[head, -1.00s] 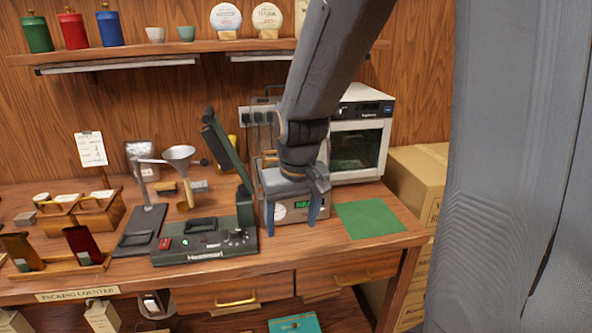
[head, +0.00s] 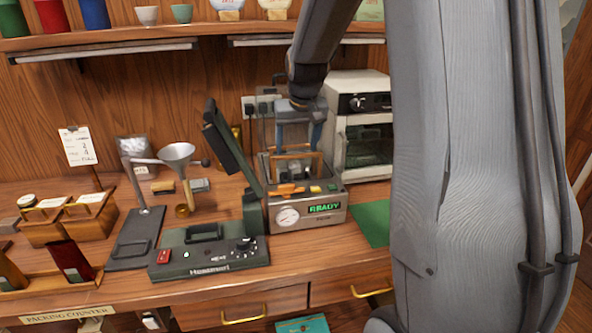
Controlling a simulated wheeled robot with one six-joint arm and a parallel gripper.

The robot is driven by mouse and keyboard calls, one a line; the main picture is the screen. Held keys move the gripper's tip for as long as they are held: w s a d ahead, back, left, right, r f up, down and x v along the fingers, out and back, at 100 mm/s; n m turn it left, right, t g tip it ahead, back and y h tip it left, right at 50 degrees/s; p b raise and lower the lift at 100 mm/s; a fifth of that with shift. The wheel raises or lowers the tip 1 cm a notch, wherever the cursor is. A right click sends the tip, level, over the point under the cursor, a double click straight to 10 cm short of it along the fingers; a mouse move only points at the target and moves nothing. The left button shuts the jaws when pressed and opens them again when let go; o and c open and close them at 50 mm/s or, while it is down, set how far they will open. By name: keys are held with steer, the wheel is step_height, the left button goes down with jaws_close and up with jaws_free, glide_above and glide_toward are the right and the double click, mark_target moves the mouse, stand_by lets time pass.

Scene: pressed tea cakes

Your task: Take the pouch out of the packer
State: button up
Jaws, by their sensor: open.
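A tan-orange edge shows in the packer's chamber below the fingers. I cannot tell whether it is the pouch or part of the packer; no pouch shows clearly.
The green sealer (head: 205,258), its lid raised, stands close left of the packer. A white oven (head: 352,92) is behind right. A green mat (head: 373,222) lies to the right, partly hidden by my arm. A funnel stand (head: 178,152) is farther left. A shelf runs above.

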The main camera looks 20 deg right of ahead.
mark_target(297, 148)
steer(key=shift+p+x, duration=0.4)
steer(key=shift+x, duration=1.15)
steer(key=c, duration=1.4)
